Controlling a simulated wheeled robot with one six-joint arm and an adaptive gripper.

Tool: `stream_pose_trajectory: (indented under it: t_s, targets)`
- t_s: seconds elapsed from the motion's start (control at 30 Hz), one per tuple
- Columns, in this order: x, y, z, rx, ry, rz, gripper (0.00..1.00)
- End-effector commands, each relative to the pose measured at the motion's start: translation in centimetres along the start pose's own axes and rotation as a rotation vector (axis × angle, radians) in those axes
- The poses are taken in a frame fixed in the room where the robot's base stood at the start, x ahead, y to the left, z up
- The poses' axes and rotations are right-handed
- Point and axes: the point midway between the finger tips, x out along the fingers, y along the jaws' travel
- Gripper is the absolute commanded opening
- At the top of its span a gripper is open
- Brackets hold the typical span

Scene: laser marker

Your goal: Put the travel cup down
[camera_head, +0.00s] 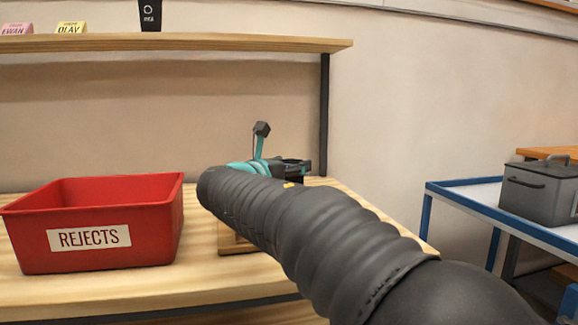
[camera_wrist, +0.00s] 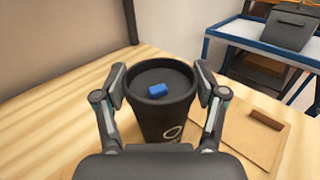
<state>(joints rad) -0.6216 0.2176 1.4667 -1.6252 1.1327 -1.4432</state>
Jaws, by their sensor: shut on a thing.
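The travel cup (camera_wrist: 163,118) is dark with a pale ring mark on its side and a blue piece (camera_wrist: 158,90) on its lid. It stands upright between the two fingers of my gripper (camera_wrist: 163,88) in the wrist view. My gripper is shut on it. The cup is over or on the wooden table (camera_wrist: 55,120); its base is hidden, so I cannot tell whether it touches. In the head view my own arm hides the cup and most of the gripper.
A wooden board (camera_wrist: 245,135) with a raised strip lies right of the cup. A red REJECTS bin (camera_head: 150,225) stands at the table's left. A shelf (camera_head: 200,43) runs above. A blue-framed cart (camera_head: 465,200) with a grey box (camera_head: 538,190) is at the right.

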Motion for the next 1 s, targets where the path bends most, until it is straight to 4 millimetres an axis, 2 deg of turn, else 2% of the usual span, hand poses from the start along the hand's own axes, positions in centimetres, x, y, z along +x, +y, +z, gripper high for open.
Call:
stream_pose_trajectory:
  t_s: [0.03, 0.07, 0.13, 0.57, 0.77, 1.0]
  targets:
    - [0.0, 0.0, -0.2, 0.000, 0.000, 0.000, 0.57]
    - [0.0, 0.0, -0.1, 0.000, 0.000, 0.000, 0.78]
    - [0.0, 0.0, -0.1, 0.000, 0.000, 0.000, 0.96]
    - [-0.2, 0.0, 0.1, -0.001, 0.000, 0.001, 0.96]
    - [-3.2, 0.1, 0.1, 0.000, 0.000, 0.004, 0.96]
    - [-8.1, 0.1, 0.1, -0.001, 0.000, 0.004, 0.96]
